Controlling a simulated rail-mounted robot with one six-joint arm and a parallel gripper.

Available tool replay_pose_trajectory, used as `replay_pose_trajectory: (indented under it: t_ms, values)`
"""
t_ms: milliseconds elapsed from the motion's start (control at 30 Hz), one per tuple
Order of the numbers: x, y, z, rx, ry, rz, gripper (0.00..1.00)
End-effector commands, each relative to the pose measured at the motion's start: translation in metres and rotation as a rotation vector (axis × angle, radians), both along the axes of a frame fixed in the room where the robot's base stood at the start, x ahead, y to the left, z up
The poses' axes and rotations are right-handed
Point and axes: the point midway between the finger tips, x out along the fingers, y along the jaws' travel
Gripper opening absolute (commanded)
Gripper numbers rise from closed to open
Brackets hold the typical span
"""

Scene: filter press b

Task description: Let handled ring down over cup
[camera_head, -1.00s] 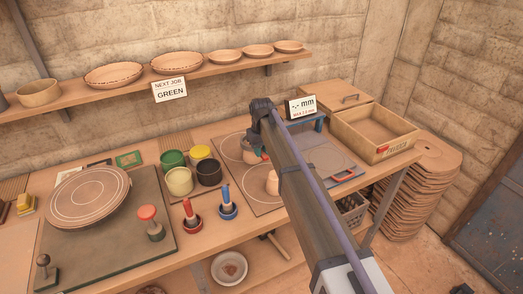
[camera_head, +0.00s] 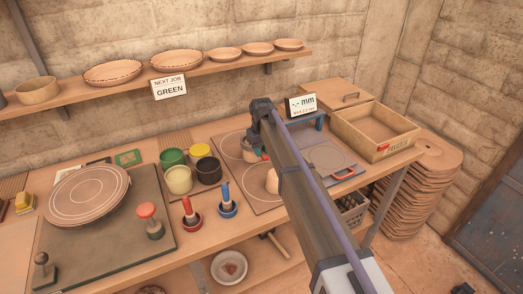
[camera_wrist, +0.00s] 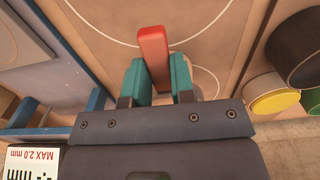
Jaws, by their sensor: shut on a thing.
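My gripper (camera_wrist: 157,76) has teal fingers, shut on a red bar-shaped handle (camera_wrist: 152,45) in the wrist view. The ring that belongs to this handle is not clearly visible there. In the head view my arm hides much of the gripper (camera_head: 262,155), which is low over the bench by the marked circles. A pale round vessel (camera_head: 248,150) stands partly hidden just left of the fingers. I cannot tell whether the ring touches either.
Several colour pots (camera_head: 180,180) stand to the left, with red and blue stampers (camera_head: 190,212) in front. Right of my arm is a grey board with a red handle (camera_head: 344,174). A blue stand and a gauge sign (camera_head: 301,105) are behind. An open wooden box (camera_head: 376,151) stands at right.

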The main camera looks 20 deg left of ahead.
Motion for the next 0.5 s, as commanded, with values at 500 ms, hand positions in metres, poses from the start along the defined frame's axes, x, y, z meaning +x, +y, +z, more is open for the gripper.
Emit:
replay_pose_trajectory:
  t_ms: [500]
  values:
    - [0.0,0.0,-0.0088,0.0,0.0,0.0,0.0]
